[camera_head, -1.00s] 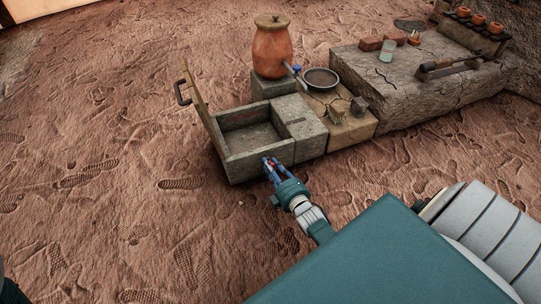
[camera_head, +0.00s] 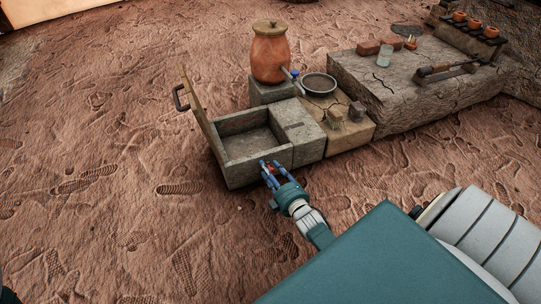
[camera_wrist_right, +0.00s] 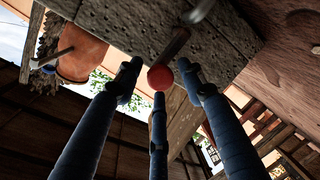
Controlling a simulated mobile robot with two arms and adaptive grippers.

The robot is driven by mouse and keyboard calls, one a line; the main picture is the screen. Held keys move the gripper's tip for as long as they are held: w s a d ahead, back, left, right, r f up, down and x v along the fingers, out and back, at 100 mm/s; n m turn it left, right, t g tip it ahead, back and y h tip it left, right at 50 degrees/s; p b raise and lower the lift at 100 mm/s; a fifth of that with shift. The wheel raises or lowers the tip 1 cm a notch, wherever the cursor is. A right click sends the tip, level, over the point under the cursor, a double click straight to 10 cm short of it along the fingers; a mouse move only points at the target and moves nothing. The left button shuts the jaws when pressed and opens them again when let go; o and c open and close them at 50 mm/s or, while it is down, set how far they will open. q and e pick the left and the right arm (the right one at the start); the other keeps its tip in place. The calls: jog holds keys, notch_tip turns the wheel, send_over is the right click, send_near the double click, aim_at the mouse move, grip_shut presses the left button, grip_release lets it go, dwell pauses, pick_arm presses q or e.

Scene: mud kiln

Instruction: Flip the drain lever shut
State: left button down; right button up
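The drain lever (camera_wrist_right: 176,45) shows in the right wrist view as a dark rod ending in a round red knob (camera_wrist_right: 161,78). It sits at the front wall of the stone basin (camera_head: 240,169). My right gripper (camera_head: 269,168) is at that front wall, near its right end. In the wrist view its three blue fingers (camera_wrist_right: 158,82) are spread, with the red knob between their tips. I cannot tell whether any finger touches the knob. In the head view the fingers largely hide the lever; a bit of red shows between them. My left gripper is not in view.
A wooden board with a dark handle (camera_head: 181,98) leans up at the basin's left side. A clay jar (camera_head: 270,53) and a round pan (camera_head: 319,84) stand behind on stone blocks. A long stone bench (camera_head: 420,91) is at right. The ground in front is clear.

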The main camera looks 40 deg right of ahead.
aim_at(270, 169)
notch_tip(270, 169, up, 9)
jog(key=shift+r, duration=0.1)
dwell(0.3)
jog(key=shift+d, duration=0.1)
